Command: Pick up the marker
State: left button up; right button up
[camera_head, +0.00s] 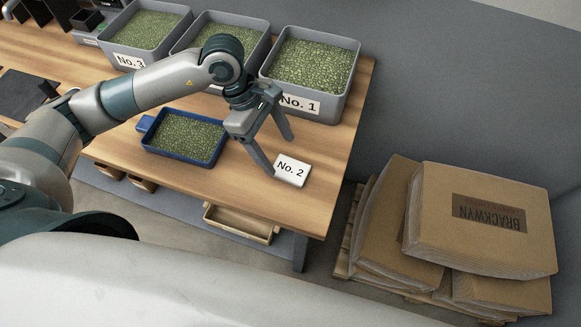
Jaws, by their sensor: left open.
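The marker is a small white card or block reading "No. 2" (292,171), lying on the wooden table near its right front edge. My left gripper (280,156) is open, its fingers pointing down just behind and left of the marker. One fingertip is close to the marker's left edge; I cannot tell whether it touches. Nothing is between the fingers. My right gripper is not in view.
A blue tray (147,124) of green beans sits left of the gripper. Grey bins labelled No. 3 (128,61) and No. 1 (300,104) flank a middle bin (187,42), partly hidden by my arm. Brown sacks (480,220) are stacked on a pallet at right.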

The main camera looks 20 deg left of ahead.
aim_at(289, 168)
pick_arm(q)
jog(key=shift+s+d+f+p, duration=0.2)
jog(key=shift+d+p, duration=0.1)
jog(key=p+x, duration=0.1)
jog(key=x, duration=0.2)
jog(key=shift+s+d+r+p, duration=0.2)
jog(key=shift+p, duration=0.15)
jog(key=shift+d+f, duration=0.2)
jog(key=shift+f, duration=0.45)
jog(key=c, duration=1.1)
